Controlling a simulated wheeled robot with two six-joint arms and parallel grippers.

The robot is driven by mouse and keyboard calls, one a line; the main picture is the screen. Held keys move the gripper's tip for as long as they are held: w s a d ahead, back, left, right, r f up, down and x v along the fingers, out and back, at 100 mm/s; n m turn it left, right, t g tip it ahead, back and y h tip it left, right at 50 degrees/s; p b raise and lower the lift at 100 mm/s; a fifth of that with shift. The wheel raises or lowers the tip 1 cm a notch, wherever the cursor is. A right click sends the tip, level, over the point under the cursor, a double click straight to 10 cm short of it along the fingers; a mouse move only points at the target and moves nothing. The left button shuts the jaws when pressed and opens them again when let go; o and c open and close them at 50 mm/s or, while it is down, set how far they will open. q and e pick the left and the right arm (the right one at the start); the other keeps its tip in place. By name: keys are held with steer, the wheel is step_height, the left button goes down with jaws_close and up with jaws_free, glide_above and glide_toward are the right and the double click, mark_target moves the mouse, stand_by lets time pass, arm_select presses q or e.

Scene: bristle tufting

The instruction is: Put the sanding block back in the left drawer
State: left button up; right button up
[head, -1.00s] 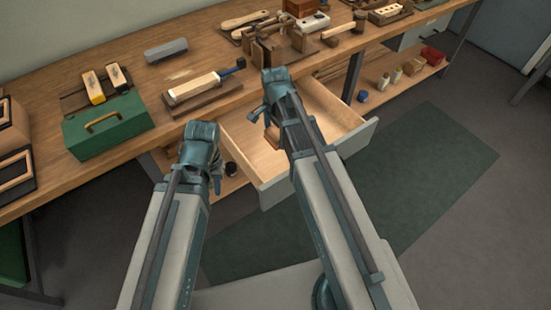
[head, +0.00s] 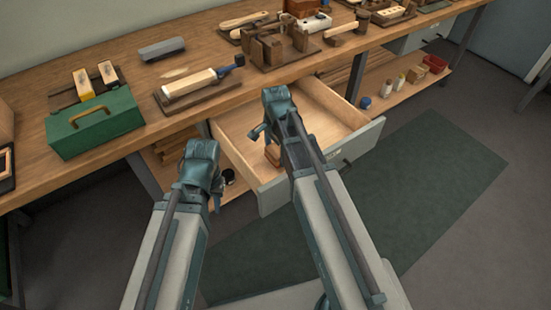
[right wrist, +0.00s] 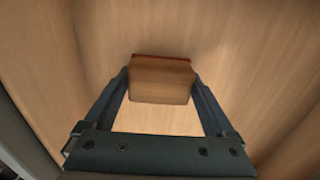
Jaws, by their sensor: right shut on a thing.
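The sanding block (right wrist: 160,82), a wooden block with a thin red edge, sits between the two fingers of my right gripper (right wrist: 161,92) in the right wrist view. The gripper is shut on it. In the head view the block (head: 272,155) shows partly beside my right arm, inside the outline of the open drawer (head: 235,125). I cannot tell whether it touches the drawer floor. The drawer is pulled out under the bench and its bare light wood floor shows. My left gripper (head: 216,196) hangs at the drawer's left side; its fingers are mostly hidden.
The workbench (head: 215,50) above carries a green toolbox (head: 95,122), a grey block (head: 162,49), a brush on a board (head: 195,85) and wooden tools. A lower shelf (head: 400,93) holds small bottles and a red box (head: 435,65). Drawer walls surround my right gripper.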

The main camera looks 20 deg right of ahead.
steer(key=shift+f, duration=0.6)
arm_select(q)
steer(key=shift+f, duration=0.45)
arm_select(e)
steer(key=shift+r, duration=0.15)
arm_select(q)
steer(key=shift+f, duration=0.1)
arm_select(e)
steer(key=o, duration=1.3)
